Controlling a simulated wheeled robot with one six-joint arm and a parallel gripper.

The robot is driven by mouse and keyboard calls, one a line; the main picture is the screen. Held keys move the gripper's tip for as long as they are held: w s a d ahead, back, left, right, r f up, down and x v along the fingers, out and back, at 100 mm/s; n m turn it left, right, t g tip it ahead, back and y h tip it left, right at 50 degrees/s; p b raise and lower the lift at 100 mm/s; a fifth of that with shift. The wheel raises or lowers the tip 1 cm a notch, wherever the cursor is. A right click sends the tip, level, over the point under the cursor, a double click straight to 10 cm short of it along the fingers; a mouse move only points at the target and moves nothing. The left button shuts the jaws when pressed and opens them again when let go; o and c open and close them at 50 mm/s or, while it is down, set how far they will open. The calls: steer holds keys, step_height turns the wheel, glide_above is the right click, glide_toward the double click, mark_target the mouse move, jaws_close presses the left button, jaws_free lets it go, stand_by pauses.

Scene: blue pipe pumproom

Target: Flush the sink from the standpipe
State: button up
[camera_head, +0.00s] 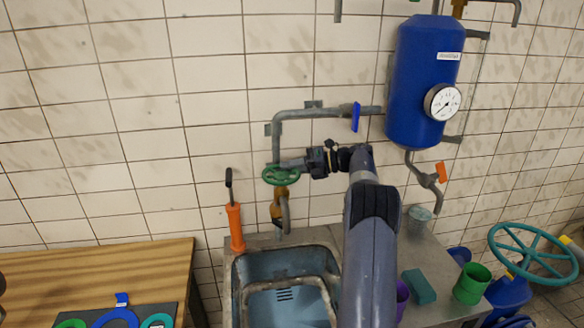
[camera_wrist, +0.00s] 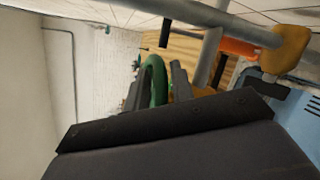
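The green handwheel (camera_head: 281,175) sits on the grey standpipe (camera_head: 278,135) on the tiled wall. Below it a brass-coloured tap body with a bent spout (camera_head: 286,212) hangs at the back edge of the sink (camera_head: 240,278). My gripper (camera_head: 296,163) reaches in from the right at the wheel's upper right side. In the wrist view, my gripper's two dark fingers (camera_wrist: 158,85) stand apart, with the green wheel rim (camera_wrist: 155,72) showing between them. I cannot tell whether either finger touches the rim. My arm hides the sink's right side. No water shows at the spout.
A blue tank (camera_head: 420,85) with a gauge hangs at upper right. A blue lever (camera_head: 356,117) and an orange lever (camera_head: 441,171) sit on pipes. An orange pump (camera_head: 235,227) stands left of the tap. A green cup (camera_head: 471,284) stands right; a wooden bench (camera_head: 100,268) lies left.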

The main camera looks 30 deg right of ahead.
steer(key=o, duration=0.3)
steer(key=shift+w+f, duration=0.1)
steer(key=shift+f, duration=0.2)
steer(key=shift+a+r, duration=0.1)
steer(key=shift+r, duration=0.05)
steer(key=b+v, duration=0.2)
steer(key=v, duration=0.8)
steer(key=shift+s+d, duration=0.2)
steer(key=shift+d, duration=0.15)
steer(key=shift+o, duration=0.4)
